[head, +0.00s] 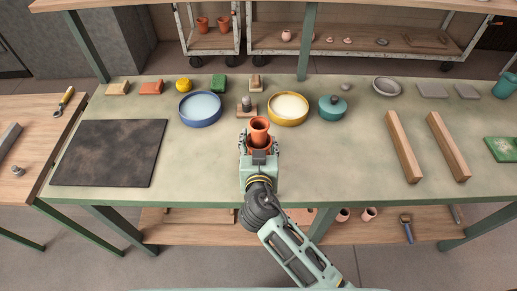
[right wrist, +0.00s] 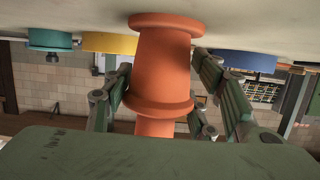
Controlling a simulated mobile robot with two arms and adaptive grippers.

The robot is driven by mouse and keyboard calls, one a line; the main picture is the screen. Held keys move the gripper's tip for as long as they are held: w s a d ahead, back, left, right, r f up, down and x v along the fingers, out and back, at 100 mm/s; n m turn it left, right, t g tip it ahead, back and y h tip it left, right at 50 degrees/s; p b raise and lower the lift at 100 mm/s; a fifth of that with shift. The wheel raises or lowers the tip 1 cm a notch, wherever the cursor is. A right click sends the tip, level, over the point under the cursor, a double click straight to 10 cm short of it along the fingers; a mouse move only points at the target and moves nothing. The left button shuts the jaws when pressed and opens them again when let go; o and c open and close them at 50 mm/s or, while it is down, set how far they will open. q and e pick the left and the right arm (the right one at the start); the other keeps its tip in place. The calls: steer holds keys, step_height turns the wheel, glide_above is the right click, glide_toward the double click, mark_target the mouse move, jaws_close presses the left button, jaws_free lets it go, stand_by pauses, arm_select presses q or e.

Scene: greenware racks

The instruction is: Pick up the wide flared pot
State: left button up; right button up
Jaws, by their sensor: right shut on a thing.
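The orange terracotta pot (head: 259,125) with a flared rim stands upright near the middle of the green table (head: 315,172). My right gripper (head: 258,146) has its fingers on both sides of the pot's lower part. In the right wrist view the pot (right wrist: 161,62) sits between the fingers, a wide ring around its body. The right gripper is shut on it. One end of the pot is hidden behind the gripper body in that view. I cannot tell whether its base touches the table. My left gripper is not in view.
Behind the pot are a blue basin (head: 181,112), a small grey piece on a wooden block (head: 246,103), a yellow basin (head: 271,113) and a teal lidded jar (head: 332,112). A dark board (head: 110,152) lies left; two wooden bars (head: 403,147) lie right. Bare table surrounds the gripper's sides.

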mark_target(259, 139)
steer(key=shift+c, duration=0.9)
steer(key=shift+r, duration=0.1)
steer(key=shift+r, duration=0.1)
steer(key=shift+r, duration=0.6)
step_height(259, 139, up, 3)
steer(key=shift+f+b, duration=0.1)
steer(key=shift+b, duration=0.2)
steer(key=s+d+r, duration=0.6)
steer(key=d, duration=0.4)
steer(key=shift+r+b, duration=0.4)
